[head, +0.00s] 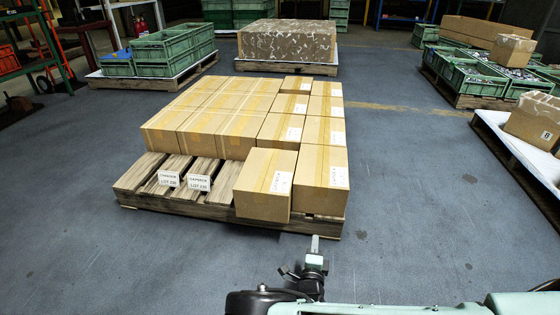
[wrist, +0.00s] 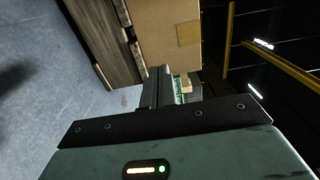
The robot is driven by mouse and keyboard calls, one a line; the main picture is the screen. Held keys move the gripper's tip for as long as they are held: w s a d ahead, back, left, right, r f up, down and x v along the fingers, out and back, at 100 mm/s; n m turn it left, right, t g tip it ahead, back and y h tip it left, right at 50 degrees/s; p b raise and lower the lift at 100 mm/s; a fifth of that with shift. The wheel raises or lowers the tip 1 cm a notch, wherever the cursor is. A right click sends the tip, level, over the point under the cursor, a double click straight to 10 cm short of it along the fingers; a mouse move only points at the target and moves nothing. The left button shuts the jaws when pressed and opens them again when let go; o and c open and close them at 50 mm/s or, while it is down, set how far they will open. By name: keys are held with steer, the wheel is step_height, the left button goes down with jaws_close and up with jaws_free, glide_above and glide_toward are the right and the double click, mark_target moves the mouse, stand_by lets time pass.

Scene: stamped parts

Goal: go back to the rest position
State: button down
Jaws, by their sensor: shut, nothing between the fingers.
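My gripper (head: 314,246) shows at the bottom centre in the head view, in front of the pallet's near right corner and apart from it. Its fingers are together and hold nothing. In the wrist view my gripper (wrist: 158,88) points away from the camera, with its fingers close together. My arm reaches in from the lower right of the head view.
A wooden pallet (head: 160,199) bears several cardboard boxes (head: 265,183) and two white lot cards (head: 198,182). Behind stand a wrapped load (head: 287,40) and green crates (head: 170,45). More crates (head: 475,80) and a box (head: 535,118) are at right. Floor at left is clear.

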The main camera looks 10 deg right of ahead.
steer(key=s+a+r+n+g+y+p, duration=0.25)
steer(key=s+r+n+g, duration=0.35)
steer(key=s+r+n, duration=0.65)
steer(key=s+a+r+n+g+y+p, duration=0.2)
steer(key=s+r+n+g, duration=0.45)
steer(key=r, duration=1.15)
steer(key=s+a+r+n+g+y+p, duration=0.1)
steer(key=s+r+n+g+y+p, duration=0.3)
steer(key=s+r+n, duration=0.95)
step_height(320, 180, up, 40)
steer(key=w+m+h+p, duration=0.2)
steer(key=m+p, duration=0.1)
steer(key=p, duration=3.4)
steer(key=shift+w+d, duration=0.15)
steer(key=shift+w, duration=0.05)
